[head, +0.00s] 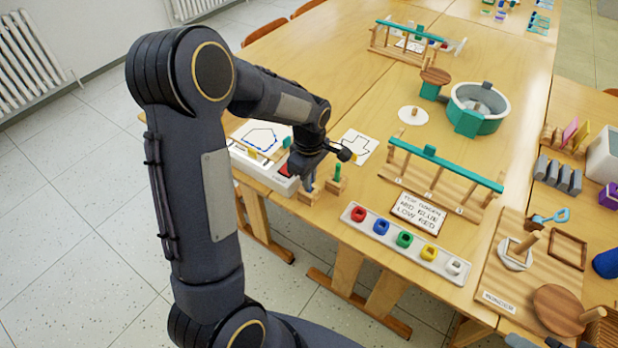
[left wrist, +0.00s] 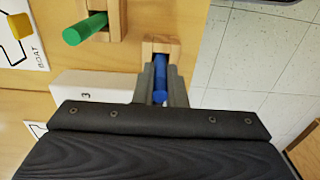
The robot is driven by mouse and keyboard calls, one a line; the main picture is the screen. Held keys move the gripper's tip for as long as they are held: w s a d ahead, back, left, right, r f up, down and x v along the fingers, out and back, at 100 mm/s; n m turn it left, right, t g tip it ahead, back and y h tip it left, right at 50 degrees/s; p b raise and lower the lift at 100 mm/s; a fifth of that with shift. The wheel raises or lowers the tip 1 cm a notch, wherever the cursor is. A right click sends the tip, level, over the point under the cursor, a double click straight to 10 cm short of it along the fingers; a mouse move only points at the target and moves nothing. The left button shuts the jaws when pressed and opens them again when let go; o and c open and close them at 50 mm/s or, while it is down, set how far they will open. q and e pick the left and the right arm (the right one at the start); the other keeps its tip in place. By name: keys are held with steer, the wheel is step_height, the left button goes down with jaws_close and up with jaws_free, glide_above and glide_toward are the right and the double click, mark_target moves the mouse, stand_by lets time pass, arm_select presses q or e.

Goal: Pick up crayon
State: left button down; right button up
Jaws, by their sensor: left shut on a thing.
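A blue crayon (left wrist: 160,78) stands in a wooden holder block (left wrist: 168,46) and lies between the two grey fingers of my left gripper (left wrist: 160,84), which is shut on it. In the head view my left gripper (head: 310,178) is at the near left edge of the table, above the small wooden block (head: 308,197); the arm hides part of this area. A green crayon (head: 338,172) stands in its own wooden block just to the right; it also shows in the left wrist view (left wrist: 85,30). My right gripper is not in view.
A white tray of coloured pieces (head: 380,227) lies near the table's front edge. A sign card (head: 418,213) and a wooden rack with a green bar (head: 440,172) stand to the right. A white box (left wrist: 95,86) is close beside the gripper. Drawing cards (head: 358,146) lie behind it.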

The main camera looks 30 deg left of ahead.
arm_select(q)
step_height(320, 180, up, 3)
steer(key=shift+s+r+p, duration=0.1)
steer(key=shift+p, duration=0.85)
steer(key=s+d+r+p, duration=0.2)
steer(key=s+r+p, duration=0.4)
steer(key=s+r, duration=0.3)
steer(key=shift+s+d, duration=0.3)
steer(key=shift+s, duration=2)
steer(key=c, duration=2)
jaws_free()
jaws_close()
